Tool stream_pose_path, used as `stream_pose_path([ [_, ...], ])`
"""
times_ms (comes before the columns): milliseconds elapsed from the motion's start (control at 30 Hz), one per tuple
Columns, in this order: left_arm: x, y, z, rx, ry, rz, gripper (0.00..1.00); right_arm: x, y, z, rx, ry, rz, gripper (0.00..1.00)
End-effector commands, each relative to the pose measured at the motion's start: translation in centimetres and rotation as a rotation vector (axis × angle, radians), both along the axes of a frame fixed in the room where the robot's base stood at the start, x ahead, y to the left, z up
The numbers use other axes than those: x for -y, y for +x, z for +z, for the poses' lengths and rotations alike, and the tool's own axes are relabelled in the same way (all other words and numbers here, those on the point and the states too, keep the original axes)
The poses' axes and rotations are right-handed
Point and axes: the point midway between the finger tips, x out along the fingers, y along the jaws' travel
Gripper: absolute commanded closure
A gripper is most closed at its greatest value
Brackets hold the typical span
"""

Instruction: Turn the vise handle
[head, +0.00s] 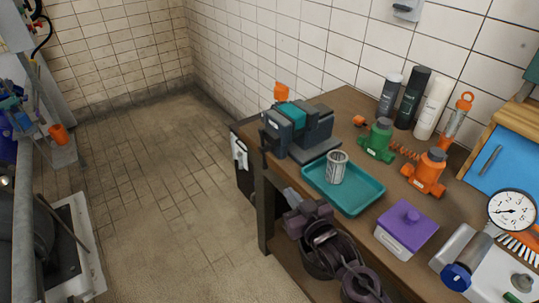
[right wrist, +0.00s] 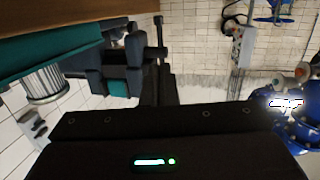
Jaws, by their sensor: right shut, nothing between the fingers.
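The dark blue-grey vise (head: 305,132) with teal parts stands at the workbench's left end. Its dark handle bar (head: 264,140) is on the vise's left side, past the bench edge. The vise also fills the upper left of the right wrist view (right wrist: 105,60), and its handle (right wrist: 158,38) shows there as a thin upright bar with a knob. My right gripper (head: 289,194) is shut and empty, below and in front of the vise beside the bench edge. In the wrist view its fingers lie close to the handle; whether they touch is unclear. My left gripper is out of view.
A teal tray (head: 353,208) with a metal can (head: 337,167) lies right of the vise. A purple box (head: 406,229), green (head: 378,140) and orange (head: 426,172) fittings and several bottles crowd the bench. The floor (head: 165,200) left of the bench is clear.

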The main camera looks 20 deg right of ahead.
Motion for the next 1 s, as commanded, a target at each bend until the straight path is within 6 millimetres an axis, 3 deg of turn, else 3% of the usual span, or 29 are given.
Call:
stream_pose_path([
  [167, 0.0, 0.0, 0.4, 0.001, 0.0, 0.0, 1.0, -0.3, 2.0, -0.1, 0.002, 0.0, -0.001, 1.0],
  [600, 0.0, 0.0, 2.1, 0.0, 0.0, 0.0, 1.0, -1.7, 10.7, -1.0, 0.002, 0.0, 0.0, 1.0],
  [800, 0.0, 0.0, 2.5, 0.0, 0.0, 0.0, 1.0, -2.0, 12.9, -1.5, 0.001, -0.001, 0.0, 1.0],
  [1000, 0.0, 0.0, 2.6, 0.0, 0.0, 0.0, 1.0, -2.1, 13.6, -1.6, 0.003, 0.0, 0.001, 1.0],
])
